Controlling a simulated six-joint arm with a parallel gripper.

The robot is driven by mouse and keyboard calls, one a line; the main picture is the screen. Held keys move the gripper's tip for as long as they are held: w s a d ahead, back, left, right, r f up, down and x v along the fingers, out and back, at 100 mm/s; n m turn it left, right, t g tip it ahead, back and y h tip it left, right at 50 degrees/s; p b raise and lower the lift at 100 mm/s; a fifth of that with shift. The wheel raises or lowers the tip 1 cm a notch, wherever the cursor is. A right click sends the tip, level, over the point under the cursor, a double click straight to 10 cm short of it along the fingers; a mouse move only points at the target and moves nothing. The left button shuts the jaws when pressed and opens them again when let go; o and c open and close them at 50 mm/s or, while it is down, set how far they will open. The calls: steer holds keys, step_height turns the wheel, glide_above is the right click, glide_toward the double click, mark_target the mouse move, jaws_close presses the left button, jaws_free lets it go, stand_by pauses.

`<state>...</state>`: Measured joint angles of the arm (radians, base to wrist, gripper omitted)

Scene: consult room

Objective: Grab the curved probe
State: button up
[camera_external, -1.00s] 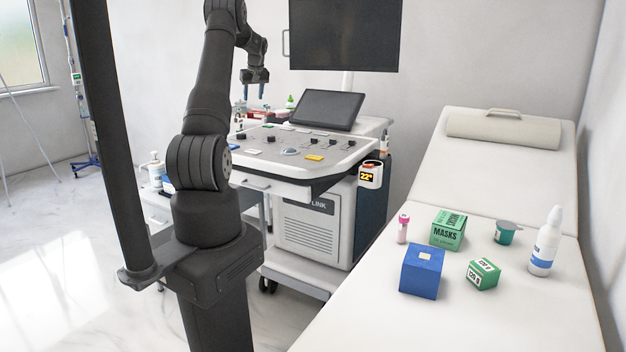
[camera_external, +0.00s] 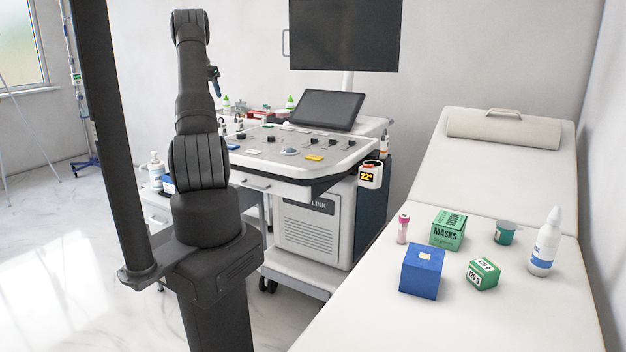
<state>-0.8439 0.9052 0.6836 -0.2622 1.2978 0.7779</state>
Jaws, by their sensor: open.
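My gripper (camera_external: 216,88) shows only in part, at the right edge of my raised arm, which hides the rest of it. It is open, points down and has nothing visible in it. It hangs above the left back side of the ultrasound cart (camera_external: 300,152). I cannot make out the curved probe. Small items crowd the cart's left back edge, partly behind my arm, and are too small to tell apart.
A tilted touch screen (camera_external: 328,110) and a large dark monitor (camera_external: 345,35) rise at the cart's back. The exam bed (camera_external: 510,190) at right bears a blue box (camera_external: 421,275), a green mask box (camera_external: 448,230) and a white bottle (camera_external: 545,245).

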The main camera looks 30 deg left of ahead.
steer(key=shift+m, duration=0.6)
steer(key=x, duration=1.1)
steer(key=a+x, duration=0.1)
steer(key=x, duration=0.4)
steer(key=shift+s+f, duration=0.1)
steer(key=shift+f, duration=0.35)
steer(key=c, duration=1)
